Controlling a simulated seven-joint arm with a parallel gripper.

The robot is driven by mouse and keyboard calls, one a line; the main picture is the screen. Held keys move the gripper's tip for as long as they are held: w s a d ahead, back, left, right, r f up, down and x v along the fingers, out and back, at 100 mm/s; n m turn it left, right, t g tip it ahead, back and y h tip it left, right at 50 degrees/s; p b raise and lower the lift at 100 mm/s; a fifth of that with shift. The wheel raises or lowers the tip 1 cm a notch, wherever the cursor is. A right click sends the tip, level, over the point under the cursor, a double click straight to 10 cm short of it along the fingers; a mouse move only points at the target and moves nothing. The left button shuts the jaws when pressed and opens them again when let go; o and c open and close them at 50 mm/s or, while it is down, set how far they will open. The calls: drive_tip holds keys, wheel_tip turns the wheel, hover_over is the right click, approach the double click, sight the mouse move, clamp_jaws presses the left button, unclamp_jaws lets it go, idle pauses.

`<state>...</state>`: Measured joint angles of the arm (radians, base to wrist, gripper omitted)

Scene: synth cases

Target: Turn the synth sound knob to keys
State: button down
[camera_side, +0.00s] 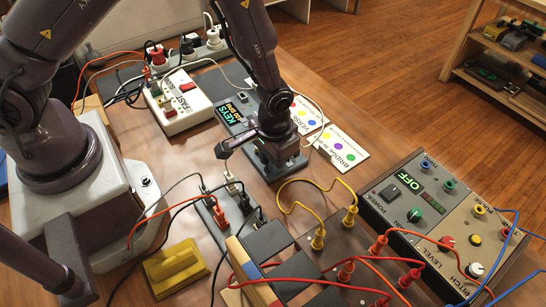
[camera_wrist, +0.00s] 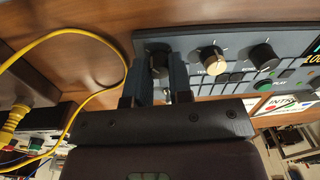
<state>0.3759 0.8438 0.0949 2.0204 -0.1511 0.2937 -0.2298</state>
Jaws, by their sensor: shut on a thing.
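The synth (camera_side: 230,88) is a dark grey panel below my arm in the side view. Its display (camera_side: 231,112) shows KEYS with a smaller line under it. My gripper (camera_side: 278,165) is down at the synth's near end. In the wrist view, my gripper (camera_wrist: 158,72) has one finger on each side of a black knob (camera_wrist: 158,55) and is shut on it. The label of this knob is hidden. A cream knob (camera_wrist: 211,60) and another black knob (camera_wrist: 262,57) stand to its right, apart from the fingers. The synth panel (camera_wrist: 185,38) fills the upper right.
A white box with a red switch (camera_side: 184,103) stands left of the synth. Cards with coloured dots (camera_side: 342,152) lie to its right. Yellow cables (camera_side: 300,183) loop close to the near end. A power box (camera_side: 405,195) reading OFF sits at right.

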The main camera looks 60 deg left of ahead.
drive_tip(key=c, duration=1)
unclamp_jaws()
drive_tip(key=r, duration=1.3)
drive_tip(key=shift+d, duration=0.2)
drive_tip(key=s+a+r+t, duration=0.2)
drive_tip(key=s+a+r, duration=0.1)
drive_tip(key=r, duration=0.3)
drive_tip(key=s+a+r+t, duration=0.1)
drive_tip(key=s+a+r, duration=0.2)
drive_tip(key=s+r, duration=0.3)
drive_tip(key=s+a+r+t, duration=0.2)
drive_tip(key=s+a+r, duration=0.2)
drive_tip(key=r, duration=0.4)
drive_tip(key=shift+s+r+m+t, duration=0.15)
drive_tip(key=shift+s+m+t, duration=0.15)
drive_tip(key=shift+s+m, duration=0.15)
